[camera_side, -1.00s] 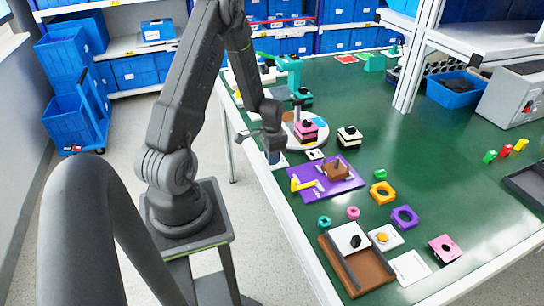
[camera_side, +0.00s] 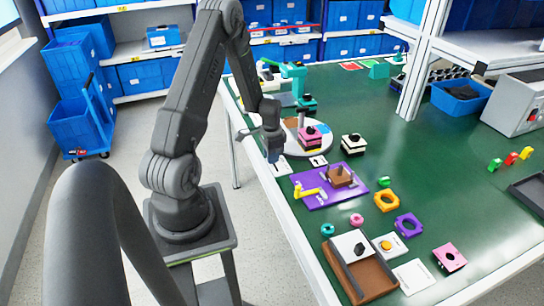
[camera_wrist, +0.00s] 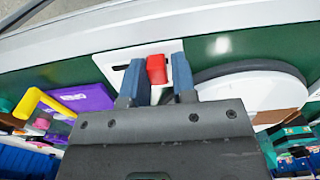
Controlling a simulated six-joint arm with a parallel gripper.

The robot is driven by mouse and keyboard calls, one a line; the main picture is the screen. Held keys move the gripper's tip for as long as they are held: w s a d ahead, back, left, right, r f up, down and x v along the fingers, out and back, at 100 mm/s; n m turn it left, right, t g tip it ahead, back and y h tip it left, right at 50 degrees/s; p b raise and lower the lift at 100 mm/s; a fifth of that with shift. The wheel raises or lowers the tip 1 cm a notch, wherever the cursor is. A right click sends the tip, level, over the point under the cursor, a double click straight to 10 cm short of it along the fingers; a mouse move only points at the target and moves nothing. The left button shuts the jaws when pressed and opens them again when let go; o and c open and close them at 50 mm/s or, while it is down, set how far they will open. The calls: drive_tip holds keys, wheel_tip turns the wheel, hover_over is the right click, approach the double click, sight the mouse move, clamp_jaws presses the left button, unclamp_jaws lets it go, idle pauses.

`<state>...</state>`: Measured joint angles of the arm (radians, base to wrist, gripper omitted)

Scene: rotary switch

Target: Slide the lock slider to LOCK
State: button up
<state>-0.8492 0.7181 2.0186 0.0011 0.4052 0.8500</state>
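The lock slider's red knob (camera_wrist: 156,69) stands on a white plate (camera_wrist: 110,60) with a dark slot to the knob's left in the wrist view. My gripper (camera_wrist: 157,80) is at the knob, with one blue-grey finger on each side. The fingers are apart and a narrow gap seems to show beside the knob; firm contact cannot be made out. In the side view my gripper (camera_side: 273,150) is low over the table's left edge, above the white plate (camera_side: 279,168). The knob is hidden there, and no LOCK lettering is readable.
A round white turntable (camera_wrist: 252,90) lies close to the right finger in the wrist view. A purple board (camera_side: 322,196) with a yellow handle (camera_side: 306,191) is nearby. A brown tray (camera_side: 374,283) and coloured rings lie nearer the camera.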

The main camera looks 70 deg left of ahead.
drive_tip(key=o, duration=0.4)
drive_tip(key=shift+r, duration=0.15)
wheel_tip(320, 180, up, 14)
drive_tip(key=shift+f, duration=0.2)
idle(0.5)
